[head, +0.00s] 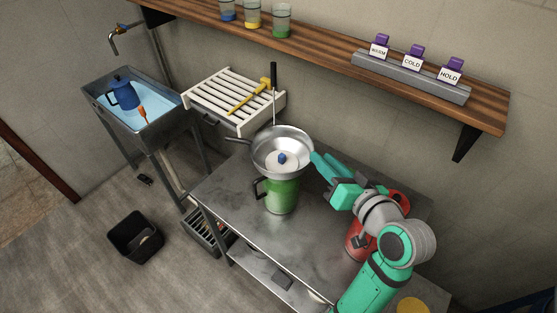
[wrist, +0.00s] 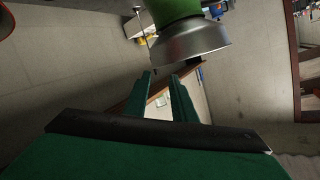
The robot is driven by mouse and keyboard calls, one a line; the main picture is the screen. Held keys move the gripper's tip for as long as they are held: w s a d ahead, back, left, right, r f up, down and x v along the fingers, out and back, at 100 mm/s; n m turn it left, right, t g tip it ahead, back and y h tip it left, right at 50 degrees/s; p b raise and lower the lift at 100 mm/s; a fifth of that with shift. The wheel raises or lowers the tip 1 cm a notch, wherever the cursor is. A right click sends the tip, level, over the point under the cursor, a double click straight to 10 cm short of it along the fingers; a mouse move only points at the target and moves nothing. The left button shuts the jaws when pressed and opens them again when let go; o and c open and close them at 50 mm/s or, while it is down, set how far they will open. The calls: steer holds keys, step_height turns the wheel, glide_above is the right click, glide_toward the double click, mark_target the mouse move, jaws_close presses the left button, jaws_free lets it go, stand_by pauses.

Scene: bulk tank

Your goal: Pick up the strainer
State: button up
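The strainer (head: 297,140) is a wide shiny metal bowl with a pale centre and a small blue piece in it. It sits on top of a green can (head: 283,196) with a dark handle, on the metal table. In the wrist view the strainer (wrist: 190,45) appears upside down just beyond my fingertips, with the green can (wrist: 175,10) above it. My gripper (head: 317,163) is at the right side of the strainer's rim in the head view. In the wrist view its fingers (wrist: 161,82) are apart with nothing between them. Whether a fingertip touches the rim I cannot tell.
A red can (head: 358,243) stands on the table (head: 235,212) behind my arm. A slatted white rack (head: 215,95) with a yellow tool and a sink (head: 160,133) holding a blue jug are left. A wooden shelf (head: 330,45) runs above. A black bin (head: 120,243) is on the floor.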

mark_target(308, 144)
steer(key=shift+n+g, duration=0.6)
steer(key=shift+g, duration=0.1)
steer(key=shift+w+d+x, duration=0.1)
steer(key=shift+d+x, duration=0.05)
steer(key=shift+x, duration=2.25)
steer(key=shift+w+d+x, duration=0.1)
steer(key=shift+w+x, duration=0.05)
steer(key=shift+x, duration=2.2)
steer(key=shift+r, duration=0.15)
jaws_close()
